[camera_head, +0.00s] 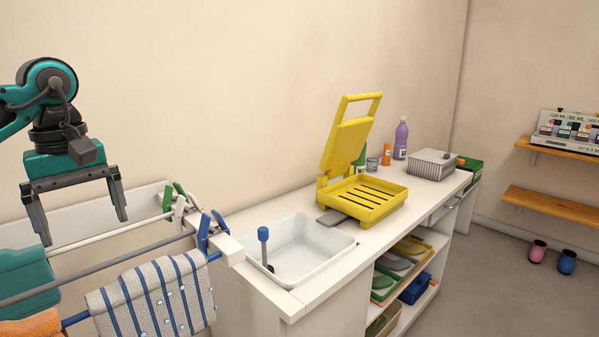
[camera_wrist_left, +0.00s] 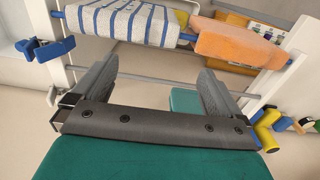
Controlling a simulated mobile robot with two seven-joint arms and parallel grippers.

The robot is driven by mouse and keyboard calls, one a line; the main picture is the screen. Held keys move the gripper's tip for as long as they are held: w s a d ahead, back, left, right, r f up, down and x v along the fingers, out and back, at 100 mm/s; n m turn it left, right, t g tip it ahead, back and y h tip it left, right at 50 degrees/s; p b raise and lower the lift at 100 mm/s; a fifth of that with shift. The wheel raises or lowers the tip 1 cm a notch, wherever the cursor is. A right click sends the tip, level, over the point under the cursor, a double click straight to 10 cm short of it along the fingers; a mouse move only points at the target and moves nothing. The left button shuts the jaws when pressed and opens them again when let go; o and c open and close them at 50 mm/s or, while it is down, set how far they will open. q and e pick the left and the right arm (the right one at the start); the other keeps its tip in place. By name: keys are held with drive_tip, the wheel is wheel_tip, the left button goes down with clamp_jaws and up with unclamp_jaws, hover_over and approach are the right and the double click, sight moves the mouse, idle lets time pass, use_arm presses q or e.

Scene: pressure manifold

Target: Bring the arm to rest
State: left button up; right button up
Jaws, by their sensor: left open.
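My left gripper (camera_head: 84,226) hangs at the left of the head view, fingers pointing down. Its two dark fingers are wide apart with nothing between them. It is above and behind the drying rack's rails (camera_head: 110,236), apart from the cloths as far as I can see. In the left wrist view my left gripper (camera_wrist_left: 156,72) also shows open and empty. Beyond its fingers are the striped cloth (camera_wrist_left: 122,24) and an orange cloth (camera_wrist_left: 240,42) on a blue rail. My right gripper is not in view.
The rack carries blue clips (camera_head: 204,232) and the striped cloth (camera_head: 155,295). To its right stands a counter with a white sink (camera_head: 312,252), a blue-topped faucet or handle (camera_head: 263,235) and an open yellow press (camera_head: 365,197). Open wall space lies above the rack.

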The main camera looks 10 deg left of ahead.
use_arm(q)
drive_tip(key=w+d+f+h, duration=0.1)
drive_tip(key=d+f+h, duration=0.15)
drive_tip(key=d, duration=0.35)
drive_tip(key=w+d+f+h, duration=0.1)
drive_tip(key=d+f+h, duration=0.1)
drive_tip(key=d+f, duration=0.3)
drive_tip(key=s+d+f+n+t+h, duration=0.1)
drive_tip(key=d+n+t+h, duration=0.1)
drive_tip(key=d+n+h, duration=0.75)
drive_tip(key=s+d+f+n+t+h, duration=0.1)
drive_tip(key=s+d+n+t+h, duration=0.1)
drive_tip(key=d+n+h, duration=0.75)
drive_tip(key=a+f+n+t+y, duration=0.2)
drive_tip(key=f+n+t+y, duration=0.5)
drive_tip(key=n, duration=0.8)
drive_tip(key=a+f+n+t+y, duration=0.3)
drive_tip(key=f+n+t+y, duration=0.45)
drive_tip(key=n, duration=0.65)
drive_tip(key=s+a+f+n+g+y, duration=0.2)
drive_tip(key=s+f+n+g+y, duration=0.1)
drive_tip(key=f, duration=0.5)
drive_tip(key=s+a+f+n+g+y, duration=0.3)
drive_tip(key=s+f+n+g+y, duration=0.1)
drive_tip(key=s+f+n, duration=0.4)
drive_tip(key=shift+s+f+g, duration=0.25)
drive_tip(key=shift+s+g, duration=0.1)
drive_tip(key=shift+s, duration=0.1)
